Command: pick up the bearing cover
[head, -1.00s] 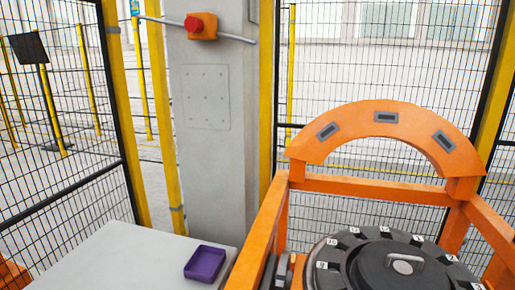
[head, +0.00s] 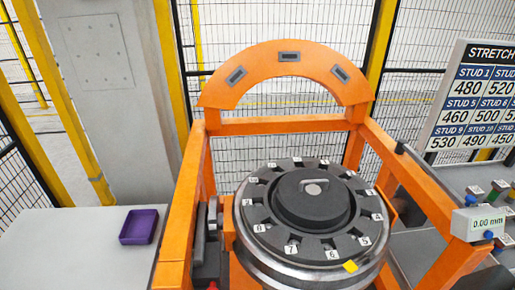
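The bearing cover (head: 310,203) is a dark round disc with a light handle (head: 312,188) on top. It sits at the centre of a dark ring with numbered white tags (head: 292,249), on a round metal wheelset part (head: 262,266). This stands inside the orange gantry frame. Neither of my grippers shows in the head view.
An orange arch (head: 288,57) rises behind the cover, and orange rails flank it. A purple tray (head: 139,226) lies on the pale table (head: 62,250) at left. At right are a "STRETCH" board (head: 482,95) and a 0.00 mm readout (head: 487,223). Mesh fencing stands behind.

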